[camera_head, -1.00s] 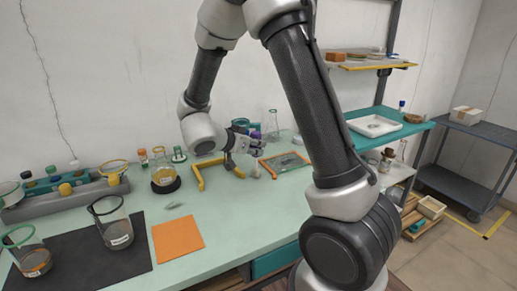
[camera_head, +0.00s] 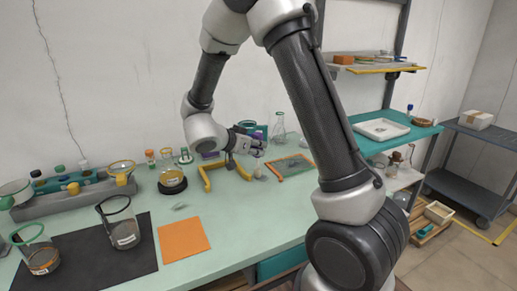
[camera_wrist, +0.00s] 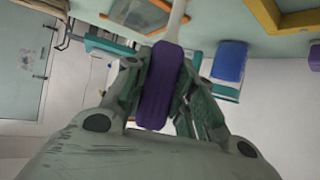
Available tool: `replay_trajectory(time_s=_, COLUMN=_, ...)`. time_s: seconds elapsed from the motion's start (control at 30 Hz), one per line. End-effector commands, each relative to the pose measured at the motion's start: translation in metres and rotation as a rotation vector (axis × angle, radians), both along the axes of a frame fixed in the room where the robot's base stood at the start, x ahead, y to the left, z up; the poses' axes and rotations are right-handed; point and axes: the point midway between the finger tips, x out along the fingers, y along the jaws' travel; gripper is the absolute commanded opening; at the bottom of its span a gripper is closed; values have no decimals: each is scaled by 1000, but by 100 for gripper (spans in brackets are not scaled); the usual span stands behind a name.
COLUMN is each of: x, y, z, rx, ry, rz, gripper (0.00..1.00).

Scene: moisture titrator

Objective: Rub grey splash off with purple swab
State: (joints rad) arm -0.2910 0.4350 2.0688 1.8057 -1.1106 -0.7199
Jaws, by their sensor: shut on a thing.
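My gripper (camera_head: 258,149) is above the back middle of the bench, just right of a yellow bracket. In the wrist view its fingers (camera_wrist: 160,95) are shut on the purple grip of the swab (camera_wrist: 157,88). The swab's pale shaft runs up out of the top of the wrist view, so its far end is hidden there. In the head view a small pale tip (camera_head: 258,172) shows below the gripper. An orange-rimmed board (camera_head: 290,165) with a greyish surface lies right of it. A small greyish patch (camera_head: 180,207) is on the bench; I cannot tell which is the grey splash.
The yellow bracket (camera_head: 226,174) stands close left of the gripper. A flask (camera_head: 279,130) stands behind. A amber flask (camera_head: 172,178), a rack (camera_head: 75,196), beakers on a black mat (camera_head: 90,262) and an orange sheet (camera_head: 184,240) are left. The front middle bench is clear.

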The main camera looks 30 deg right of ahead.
Motion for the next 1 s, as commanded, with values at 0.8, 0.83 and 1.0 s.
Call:
replay_trajectory(time_s=0.8, x=14, y=6, z=0, rx=0, ry=1, rz=0, gripper=0)
replay_trajectory(time_s=0.83, x=13, y=5, z=0, rx=-1, ry=2, rz=1, gripper=0)
replay_trajectory(time_s=1.0, x=0, y=0, z=-1, rx=-1, ry=3, rz=0, gripper=0)
